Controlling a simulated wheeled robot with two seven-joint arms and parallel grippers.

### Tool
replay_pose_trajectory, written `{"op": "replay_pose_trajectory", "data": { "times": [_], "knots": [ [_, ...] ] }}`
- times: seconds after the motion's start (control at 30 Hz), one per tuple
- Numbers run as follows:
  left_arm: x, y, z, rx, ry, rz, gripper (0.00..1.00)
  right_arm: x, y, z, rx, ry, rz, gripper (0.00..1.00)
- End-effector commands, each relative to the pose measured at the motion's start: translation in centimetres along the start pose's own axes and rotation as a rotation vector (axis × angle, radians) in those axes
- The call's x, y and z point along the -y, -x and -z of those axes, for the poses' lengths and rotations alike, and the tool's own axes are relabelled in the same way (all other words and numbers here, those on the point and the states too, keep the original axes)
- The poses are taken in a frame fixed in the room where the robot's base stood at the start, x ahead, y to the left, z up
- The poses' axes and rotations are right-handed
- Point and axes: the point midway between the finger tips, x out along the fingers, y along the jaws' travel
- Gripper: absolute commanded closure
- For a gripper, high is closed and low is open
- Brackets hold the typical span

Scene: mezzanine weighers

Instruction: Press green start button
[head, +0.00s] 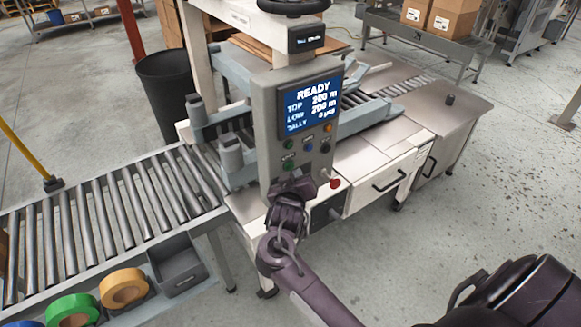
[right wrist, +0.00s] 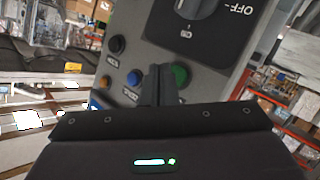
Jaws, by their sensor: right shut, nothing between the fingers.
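The green start button (head: 288,163) sits low on the left of the grey control panel, just above my right gripper (head: 298,182). In the right wrist view the green button (right wrist: 180,76) shows just right of my fingertips (right wrist: 161,70), and a finger covers part of its left edge. The right gripper is shut and empty, with its tips close to the panel face. I cannot tell whether they touch it. My left gripper is not in view.
A blue button (right wrist: 134,78), a black button (right wrist: 116,45) and a rotary ON/OFF switch (right wrist: 196,8) are close to the fingertips. The screen (head: 311,106) reads READY. A red button (head: 335,183) is at lower right. A roller conveyor (head: 110,215) stands at left.

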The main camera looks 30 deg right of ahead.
Motion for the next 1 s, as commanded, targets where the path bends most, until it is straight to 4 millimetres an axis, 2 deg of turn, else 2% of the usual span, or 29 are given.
{"op": "replay_pose_trajectory", "data": {
  "times": [1.0],
  "knots": [
    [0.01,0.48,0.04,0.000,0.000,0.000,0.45,0.42,-0.59,0.48,-0.001,0.000,0.000,1.00]
  ]
}}
